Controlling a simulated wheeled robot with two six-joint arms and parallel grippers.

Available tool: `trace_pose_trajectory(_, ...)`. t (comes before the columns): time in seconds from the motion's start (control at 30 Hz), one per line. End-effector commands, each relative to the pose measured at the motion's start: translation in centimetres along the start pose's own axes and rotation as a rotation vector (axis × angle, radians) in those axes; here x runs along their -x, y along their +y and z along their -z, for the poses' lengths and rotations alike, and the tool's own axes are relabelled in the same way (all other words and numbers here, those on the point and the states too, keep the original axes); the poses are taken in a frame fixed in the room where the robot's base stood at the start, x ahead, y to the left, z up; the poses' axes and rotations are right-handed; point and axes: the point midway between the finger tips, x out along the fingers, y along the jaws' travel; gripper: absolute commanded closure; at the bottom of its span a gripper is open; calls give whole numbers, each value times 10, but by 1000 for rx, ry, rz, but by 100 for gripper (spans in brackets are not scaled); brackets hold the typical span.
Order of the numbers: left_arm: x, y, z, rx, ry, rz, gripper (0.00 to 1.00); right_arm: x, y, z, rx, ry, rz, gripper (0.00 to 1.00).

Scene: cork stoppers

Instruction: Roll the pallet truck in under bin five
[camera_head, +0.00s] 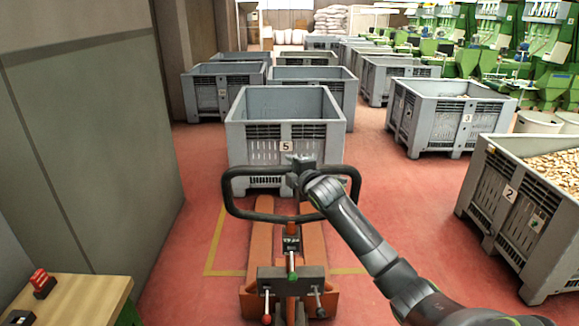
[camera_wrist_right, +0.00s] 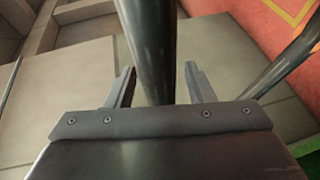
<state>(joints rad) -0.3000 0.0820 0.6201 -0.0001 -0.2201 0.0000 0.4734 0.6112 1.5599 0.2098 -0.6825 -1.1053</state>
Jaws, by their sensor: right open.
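Bin five (camera_head: 250,144) is an empty-looking grey plastic bin with a "5" label, straight ahead in the head view. The orange pallet truck (camera_head: 259,245) stands in front of it, forks pointing at it. The handle partly covers the fork tips, so I cannot tell whether they reach under the bin. The truck's black loop handle (camera_head: 228,196) is nearest me. My right gripper (camera_head: 300,167) is at the handle's top bar. In the right wrist view, the open fingers (camera_wrist_right: 160,72) stand either side of the dark bar (camera_wrist_right: 150,40), with gaps. My left gripper is out of view.
Bin three (camera_head: 435,120) and bin two (camera_head: 515,195), holding corks, stand on the right. More grey bins (camera_head: 210,95) stand behind bin five. A grey wall (camera_head: 95,150) and a wooden bench (camera_head: 75,300) are on the left. A yellow floor line (camera_head: 214,240) surrounds the forks.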

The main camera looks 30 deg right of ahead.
Motion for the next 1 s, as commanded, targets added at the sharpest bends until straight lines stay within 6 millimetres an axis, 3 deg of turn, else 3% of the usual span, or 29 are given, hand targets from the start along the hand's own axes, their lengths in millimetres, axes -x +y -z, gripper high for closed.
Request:
trace_pose_trajectory(0.2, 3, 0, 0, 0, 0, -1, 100, -12, 0, 0, 0, 0, 0, 51)
trace_pose_trajectory(0.53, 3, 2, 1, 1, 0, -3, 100, -14, 0, 0, 0, 1, -1, 51)
trace_pose_trajectory(0.9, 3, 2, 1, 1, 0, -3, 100, -14, 0, 0, 0, 0, 0, 100)
trace_pose_trajectory(1.0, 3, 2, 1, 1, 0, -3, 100, -14, 0, 0, 0, 0, 0, 100)
